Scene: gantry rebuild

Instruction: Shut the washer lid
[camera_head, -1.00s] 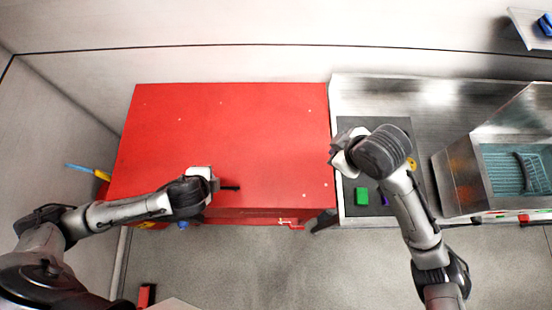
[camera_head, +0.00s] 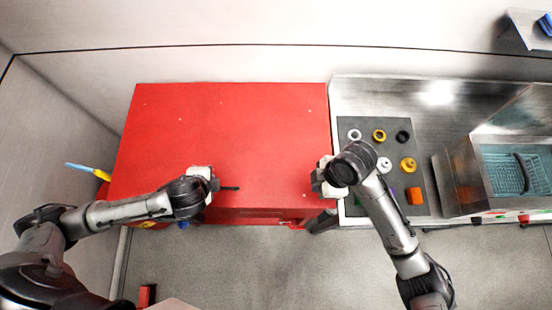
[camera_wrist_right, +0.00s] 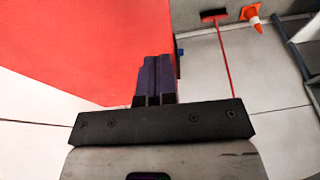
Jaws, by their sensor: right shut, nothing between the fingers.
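The washer (camera_head: 457,184) is a steel box at the right edge of the head view. Its top is open, and a teal basket (camera_head: 503,174) with a dark handle shows inside. A slanted steel panel at its back, which looks like the raised lid (camera_head: 507,112), is partly cut off by the picture edge. My right gripper (camera_head: 314,182) is at the right edge of the red top, well left of the washer. In the right wrist view its fingers (camera_wrist_right: 155,80) are together and empty. My left gripper (camera_head: 236,188) is over the red top; its fingers show as one dark bar.
A red cabinet top (camera_head: 230,130) fills the middle and is mostly bare. A dark mat (camera_head: 345,128) with several rings and small parts lies between it and the washer. A shelf (camera_head: 525,30) is at the top right. The wrist view shows an orange cone (camera_wrist_right: 252,18) on the floor.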

